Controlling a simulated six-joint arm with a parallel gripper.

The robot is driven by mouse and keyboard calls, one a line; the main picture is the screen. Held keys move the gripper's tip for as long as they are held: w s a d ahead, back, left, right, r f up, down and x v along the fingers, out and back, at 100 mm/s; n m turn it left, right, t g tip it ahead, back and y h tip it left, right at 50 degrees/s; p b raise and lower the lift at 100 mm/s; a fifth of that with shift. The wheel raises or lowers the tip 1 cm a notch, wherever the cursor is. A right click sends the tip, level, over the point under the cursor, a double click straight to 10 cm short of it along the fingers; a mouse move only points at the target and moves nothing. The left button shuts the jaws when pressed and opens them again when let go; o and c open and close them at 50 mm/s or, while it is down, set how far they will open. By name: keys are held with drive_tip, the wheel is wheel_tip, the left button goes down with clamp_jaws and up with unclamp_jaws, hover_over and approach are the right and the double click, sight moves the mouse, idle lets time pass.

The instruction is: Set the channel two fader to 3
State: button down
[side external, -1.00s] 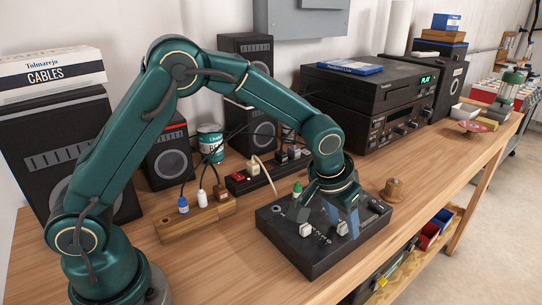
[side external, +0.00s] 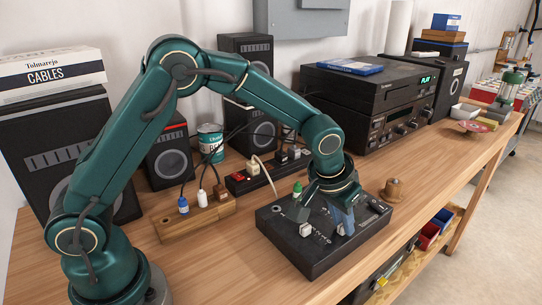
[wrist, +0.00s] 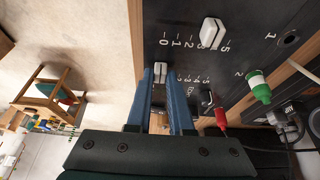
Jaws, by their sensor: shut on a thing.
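The black mixer box (side external: 300,252) sits on the bench with white numbers on its top. My gripper (side external: 343,230) points down over it, with its blue fingers shut on a white fader cap (wrist: 160,70). By the printed 2 (wrist: 238,73) in line with it, this appears to be the channel two fader. The cap is at the low end of its track, near the 0 end; its exact mark is partly hidden by my fingers. The other white fader cap (wrist: 212,32), in line with the printed 1, is near 4. It also shows in the side view (side external: 305,230).
A green-and-white plug (wrist: 258,87) and a red plug (wrist: 221,118) stand at the mixer's end, close to my gripper. A brown knobbed object (side external: 393,190) stands behind the mixer. A wooden block with plugs (side external: 195,219) is to the left. Bench space in front is clear.

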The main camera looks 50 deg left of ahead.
sight(330, 219)
idle(0.6)
drive_tip(key=shift+a, duration=2.1)
drive_tip(key=c, duration=0.8)
unclamp_jaws()
drive_tip(key=shift+v, duration=2.6)
